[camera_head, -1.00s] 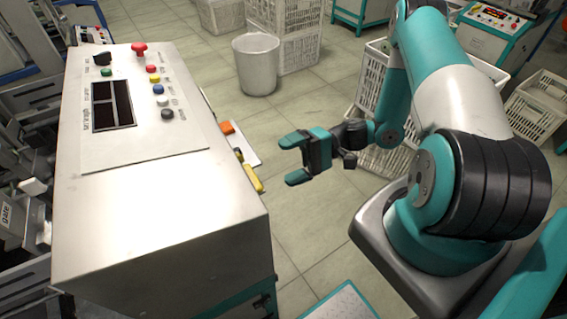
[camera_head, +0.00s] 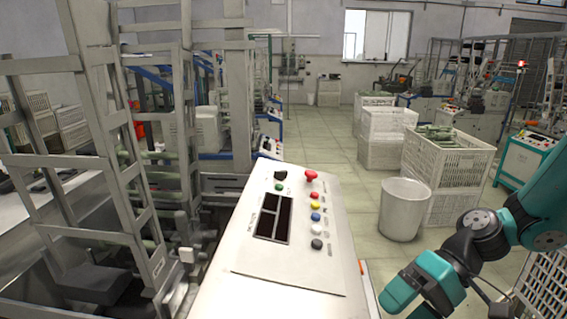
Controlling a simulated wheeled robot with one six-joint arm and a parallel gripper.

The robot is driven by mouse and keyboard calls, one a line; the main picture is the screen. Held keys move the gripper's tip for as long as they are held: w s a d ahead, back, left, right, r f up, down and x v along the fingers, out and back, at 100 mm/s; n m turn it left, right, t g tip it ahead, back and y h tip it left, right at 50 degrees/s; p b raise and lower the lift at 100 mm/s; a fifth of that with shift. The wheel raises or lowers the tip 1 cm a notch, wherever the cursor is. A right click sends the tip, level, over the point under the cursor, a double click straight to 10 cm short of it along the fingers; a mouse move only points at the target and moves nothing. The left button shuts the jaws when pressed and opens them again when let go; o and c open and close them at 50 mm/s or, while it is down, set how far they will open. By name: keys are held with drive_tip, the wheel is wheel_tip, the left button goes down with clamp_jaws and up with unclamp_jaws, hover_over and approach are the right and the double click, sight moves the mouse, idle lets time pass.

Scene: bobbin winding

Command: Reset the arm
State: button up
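My arm (camera_head: 545,205) comes in from the right edge, with teal links and dark joints. My gripper (camera_head: 408,297) has teal fingers and hangs at the bottom, just right of the control console (camera_head: 240,296). It points down and left, and its lower part is cut off by the frame edge. The fingers look apart, and I see nothing held between them. The console has a dark display (camera_head: 273,218), a red mushroom button (camera_head: 311,175) and several coloured buttons.
A white bin (camera_head: 404,210) stands on the floor beyond my gripper, with white crates (camera_head: 448,165) behind it. A metal frame machine (camera_head: 140,205) fills the left side. An open tiled aisle (camera_head: 322,133) runs to the back wall.

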drive_tip(key=s+a+r+n+t+h, duration=0.4)
drive_tip(key=s+r+h, duration=0.1)
drive_tip(key=s+r, duration=0.5)
wheel_tip(320, 180, up, 2)
drive_tip(key=shift+s+a+r+h, duration=0.15)
drive_tip(key=shift+s+a+h, duration=0.05)
drive_tip(key=shift+s+h, duration=0.2)
